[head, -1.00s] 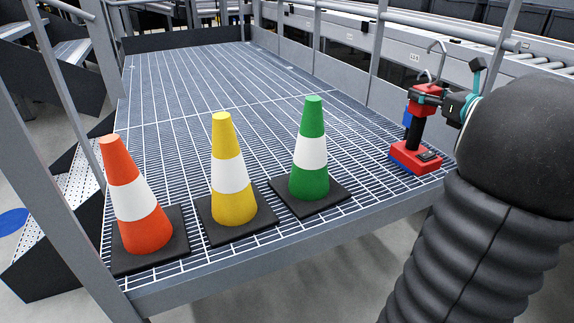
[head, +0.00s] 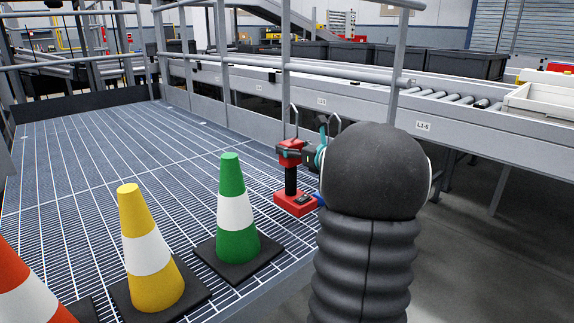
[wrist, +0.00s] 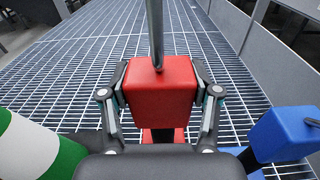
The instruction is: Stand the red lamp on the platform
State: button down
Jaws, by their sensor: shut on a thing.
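The red lamp (head: 291,203) has a red head, a black post, a red base and a wire hook on top. It is upright over the near right edge of the grated platform (head: 85,150); I cannot tell whether its base touches the grating. My gripper (head: 307,155) is at the lamp's head. In the wrist view my gripper (wrist: 160,78) is shut on the red head (wrist: 158,100), one finger on each side. The lamp's post and most of its base are hidden there.
A green cone (head: 236,210), a yellow cone (head: 147,255) and an orange cone (head: 25,290) stand left of the lamp. A blue thing (wrist: 285,133) is close on its right. Railing posts (head: 286,90) line the right side. The platform's far part is clear.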

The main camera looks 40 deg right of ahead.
aim_at(288, 161)
jog(key=shift+w+a+f, duration=0.25)
jog(key=shift+w+f, duration=0.05)
jog(key=shift+w, duration=0.2)
jog(key=shift+f+b, duration=0.35)
jog(key=shift+f, duration=1.6)
jog(key=shift+f, duration=0.2)
jog(key=shift+c, duration=1.2)
grip_release()
jog(key=shift+r, duration=0.15)
jog(key=s, duration=1.2)
jog(key=shift+d+r, duration=0.45)
